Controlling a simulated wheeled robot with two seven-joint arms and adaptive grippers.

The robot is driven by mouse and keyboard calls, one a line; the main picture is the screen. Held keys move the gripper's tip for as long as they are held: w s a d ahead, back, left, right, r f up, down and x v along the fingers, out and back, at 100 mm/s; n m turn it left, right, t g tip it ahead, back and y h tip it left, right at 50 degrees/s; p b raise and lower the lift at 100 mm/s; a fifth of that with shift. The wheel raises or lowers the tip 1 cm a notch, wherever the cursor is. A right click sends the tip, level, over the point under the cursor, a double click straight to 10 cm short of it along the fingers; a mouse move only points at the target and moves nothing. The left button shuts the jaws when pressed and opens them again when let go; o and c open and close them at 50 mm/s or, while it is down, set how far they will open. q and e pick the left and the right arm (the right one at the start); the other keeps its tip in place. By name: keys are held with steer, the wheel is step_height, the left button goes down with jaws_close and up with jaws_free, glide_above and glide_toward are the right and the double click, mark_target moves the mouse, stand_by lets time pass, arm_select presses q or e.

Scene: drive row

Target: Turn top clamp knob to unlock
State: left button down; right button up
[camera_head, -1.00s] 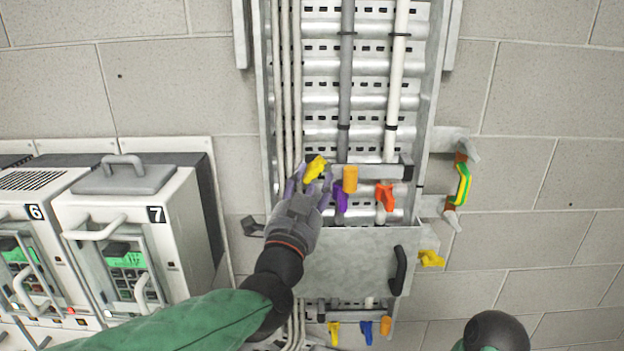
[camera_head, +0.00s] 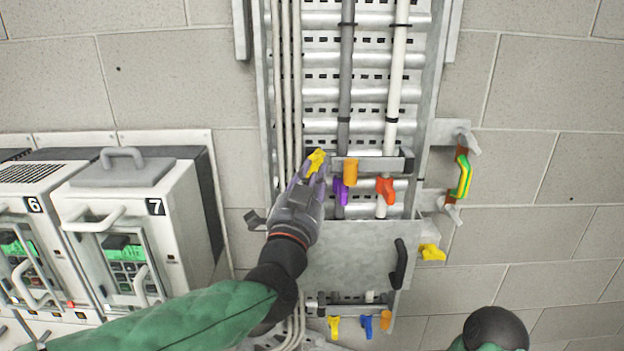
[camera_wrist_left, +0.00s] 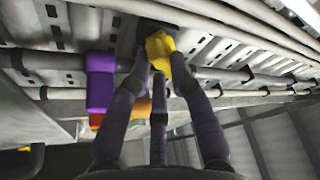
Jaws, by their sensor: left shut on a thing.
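The yellow top clamp knob (camera_head: 316,161) sits at the left end of the upper clamp bar (camera_head: 396,165) on the cable ladder. My left gripper (camera_head: 308,172) reaches up to it from below, its fingers shut on the knob. In the left wrist view the yellow knob (camera_wrist_left: 160,50) sits between the fingertips (camera_wrist_left: 160,74). The knob looks tilted in the head view. My right gripper does not show; only a dark rounded part of my right arm is at the lower right.
Purple (camera_head: 341,191), orange (camera_head: 350,172) and red-orange (camera_head: 386,190) parts sit close to the right. A metal panel with a black handle (camera_head: 399,264) lies below. Another yellow knob (camera_head: 431,253) is at its right. White cabinets (camera_head: 140,230) stand at the left.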

arm_select(q)
steer(key=n+y+b, duration=0.1)
steer(key=n, duration=0.2)
steer(key=n+t+y+b, duration=0.1)
steer(key=n+b, duration=0.1)
steer(key=n+y+b, duration=0.2)
steer(key=n, duration=0.1)
steer(key=shift+d+f+n+t, duration=0.1)
steer(key=shift+d+n+t, duration=0.2)
steer(key=shift+t, duration=0.1)
steer(key=shift+n+y+b, duration=0.55)
steer(key=shift+n+y, duration=0.25)
steer(key=shift+n, duration=0.7)
steer(key=c, duration=1.1)
jaws_free()
